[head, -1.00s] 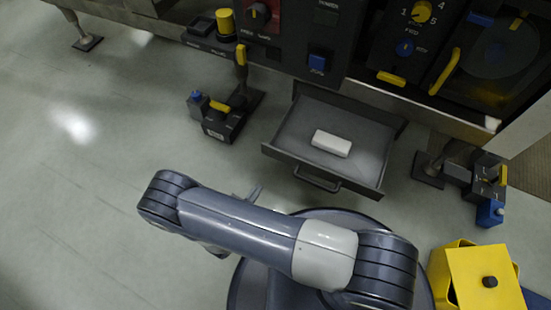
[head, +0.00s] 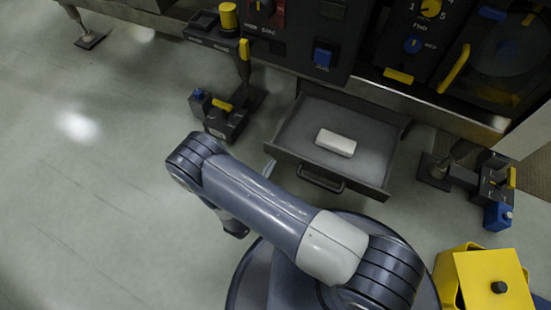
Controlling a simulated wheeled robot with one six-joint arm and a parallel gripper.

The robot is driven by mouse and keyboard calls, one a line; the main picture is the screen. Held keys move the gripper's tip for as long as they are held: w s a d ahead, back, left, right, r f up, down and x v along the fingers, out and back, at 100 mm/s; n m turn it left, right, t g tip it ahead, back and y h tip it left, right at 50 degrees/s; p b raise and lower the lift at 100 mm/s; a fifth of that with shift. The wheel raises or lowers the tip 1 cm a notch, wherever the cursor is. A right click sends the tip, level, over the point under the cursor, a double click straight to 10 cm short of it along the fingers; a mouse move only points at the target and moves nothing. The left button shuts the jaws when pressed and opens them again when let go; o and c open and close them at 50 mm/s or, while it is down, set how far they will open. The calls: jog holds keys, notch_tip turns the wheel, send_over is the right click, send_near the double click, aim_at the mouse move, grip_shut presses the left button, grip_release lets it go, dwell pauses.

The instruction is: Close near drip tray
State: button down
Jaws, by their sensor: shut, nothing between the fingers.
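The near drip tray (head: 300,155) is a dark grey drawer, pulled out from under the machine's front panel. It has a bar handle (head: 321,184) on its front and a white block (head: 336,143) lying inside. My gripper (head: 269,169) is mostly hidden under my arm; only a thin light-grey tip shows, close to the tray's front left corner. I cannot tell whether it touches the tray. The gripper is shut and holds nothing.
A black foot block with a yellow lever (head: 220,116) stands left of the tray. Another foot block with a blue part (head: 496,215) is at right. A yellow bin (head: 490,285) stands at lower right. The floor at left is clear.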

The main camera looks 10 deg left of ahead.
aim_at(280, 150)
jog(key=shift+b+x, duration=0.65)
jog(key=shift+x, duration=1.45)
jog(key=shift+w, duration=0.15)
